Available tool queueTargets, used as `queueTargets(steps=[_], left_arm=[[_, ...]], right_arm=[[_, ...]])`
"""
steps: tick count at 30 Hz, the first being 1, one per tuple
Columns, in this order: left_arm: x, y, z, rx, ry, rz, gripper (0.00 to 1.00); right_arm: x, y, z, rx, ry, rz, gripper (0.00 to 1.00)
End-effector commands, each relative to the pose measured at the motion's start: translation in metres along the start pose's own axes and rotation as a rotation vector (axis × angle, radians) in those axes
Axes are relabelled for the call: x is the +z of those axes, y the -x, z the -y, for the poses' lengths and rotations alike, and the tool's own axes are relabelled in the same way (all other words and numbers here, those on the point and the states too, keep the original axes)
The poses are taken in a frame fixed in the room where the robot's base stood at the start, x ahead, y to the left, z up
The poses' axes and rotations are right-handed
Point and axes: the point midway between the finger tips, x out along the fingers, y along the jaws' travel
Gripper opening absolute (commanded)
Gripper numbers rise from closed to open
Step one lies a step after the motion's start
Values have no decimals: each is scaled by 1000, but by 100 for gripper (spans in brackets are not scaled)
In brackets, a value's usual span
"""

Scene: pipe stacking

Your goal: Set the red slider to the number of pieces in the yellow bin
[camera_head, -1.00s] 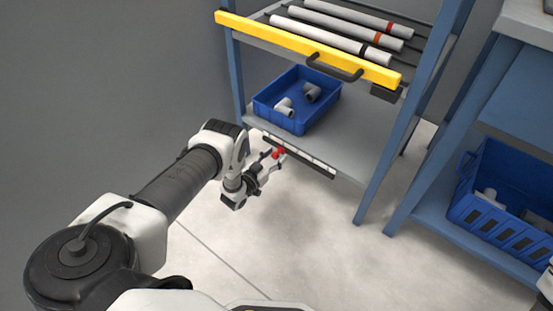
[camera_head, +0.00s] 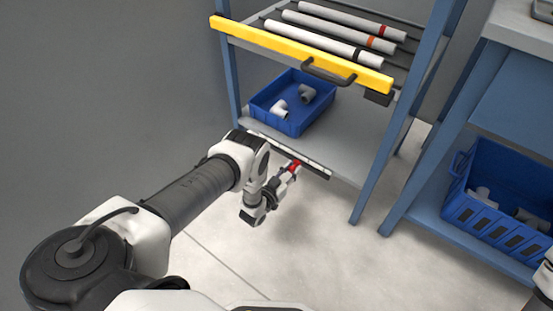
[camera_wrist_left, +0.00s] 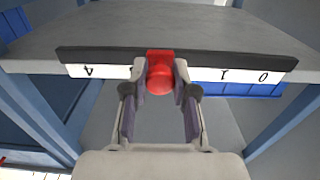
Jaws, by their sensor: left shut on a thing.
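The red slider (camera_head: 295,165) sits on a dark strip with a white number scale (camera_head: 318,171) along the front edge of the lower shelf. My left gripper (camera_head: 290,170) is shut on the slider. In the left wrist view the slider (camera_wrist_left: 160,70) is between the two fingers, and the scale (camera_wrist_left: 240,76) appears upside down. There 4 reads at the left, 1 and 0 at the right. The slider and fingers cover the numbers between, so the exact setting is hidden. No yellow bin shows. My right gripper is out of view.
A blue bin (camera_head: 264,113) with white and grey pipe fittings stands on the lower shelf (camera_head: 345,135). Above it, a yellow-fronted rack (camera_head: 290,50) holds several pipes. Another blue bin (camera_head: 470,205) with fittings stands at right. The floor in front is clear.

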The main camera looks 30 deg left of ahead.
Motion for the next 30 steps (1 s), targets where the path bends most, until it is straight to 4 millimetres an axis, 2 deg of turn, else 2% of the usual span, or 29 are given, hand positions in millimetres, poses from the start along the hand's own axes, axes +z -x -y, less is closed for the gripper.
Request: queueTargets(steps=[1,3,6,15,16,17,18,26,30], left_arm=[[-2,-1,-13,3,2,1,0],[-1,-1,-24,2,1,1,0],[-1,-1,-33,0,-1,0,0],[0,0,-33,-1,-2,-1,0],[0,0,-33,-1,-1,-1,37],[0,0,-33,-1,-1,-1,48],[0,0,-33,-1,-1,-1,53],[0,0,-33,-1,-1,0,53],[1,10,-33,-2,-1,3,53]], right_arm=[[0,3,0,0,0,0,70],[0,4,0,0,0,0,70],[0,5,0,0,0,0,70],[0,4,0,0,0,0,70],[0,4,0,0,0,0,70],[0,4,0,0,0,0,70],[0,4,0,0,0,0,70],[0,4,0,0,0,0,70],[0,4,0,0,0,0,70]])
